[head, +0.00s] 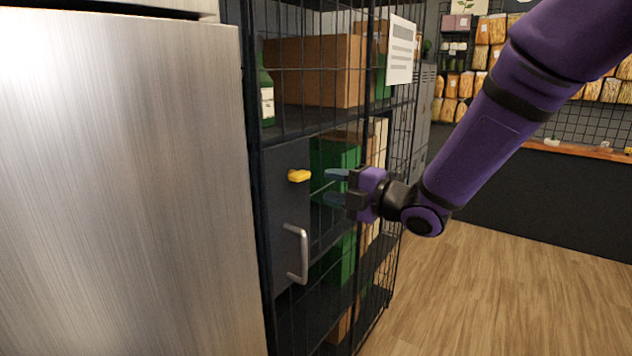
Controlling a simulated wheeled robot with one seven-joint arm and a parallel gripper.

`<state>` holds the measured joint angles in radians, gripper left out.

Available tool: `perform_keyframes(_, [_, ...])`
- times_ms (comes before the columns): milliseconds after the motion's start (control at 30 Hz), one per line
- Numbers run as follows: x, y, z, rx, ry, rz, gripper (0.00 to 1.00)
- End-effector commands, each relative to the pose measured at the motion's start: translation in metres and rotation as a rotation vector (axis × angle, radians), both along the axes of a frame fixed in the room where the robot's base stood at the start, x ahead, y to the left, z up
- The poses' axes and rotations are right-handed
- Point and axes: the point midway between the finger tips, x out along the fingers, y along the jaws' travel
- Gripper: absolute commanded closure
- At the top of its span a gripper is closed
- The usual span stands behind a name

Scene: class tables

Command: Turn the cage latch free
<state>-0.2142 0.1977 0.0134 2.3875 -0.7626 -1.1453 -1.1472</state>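The cage (312,130) is a dark wire-mesh unit with shelves, in the middle of the head view. A yellow latch (299,175) sits on a dark panel (283,203) of the cage door, lying roughly horizontal. A silver bar handle (302,254) is below it on the same panel. My gripper (333,187) is to the right of the latch, at about its height, with its fingers pointing left towards it. The two bluish fingers are apart, one above the other, with nothing between them. A gap shows between the fingertips and the latch.
A large brushed-metal cabinet (120,190) fills the left side, close to the cage. Cardboard boxes (312,70), a green bottle (266,95) and green boxes stand inside the cage. The wooden floor (490,290) at the right is clear. A dark counter stands behind.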

Motion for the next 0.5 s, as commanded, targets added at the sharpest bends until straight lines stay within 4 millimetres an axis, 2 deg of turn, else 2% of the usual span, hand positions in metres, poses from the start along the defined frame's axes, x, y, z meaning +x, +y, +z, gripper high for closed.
perform_keyframes(200, [-0.011, -0.014, 0.000, 0.001, -0.001, 0.000, 0.61])
perform_keyframes(500, [-0.012, -0.016, 0.000, 0.000, 0.000, 0.000, 0.61])
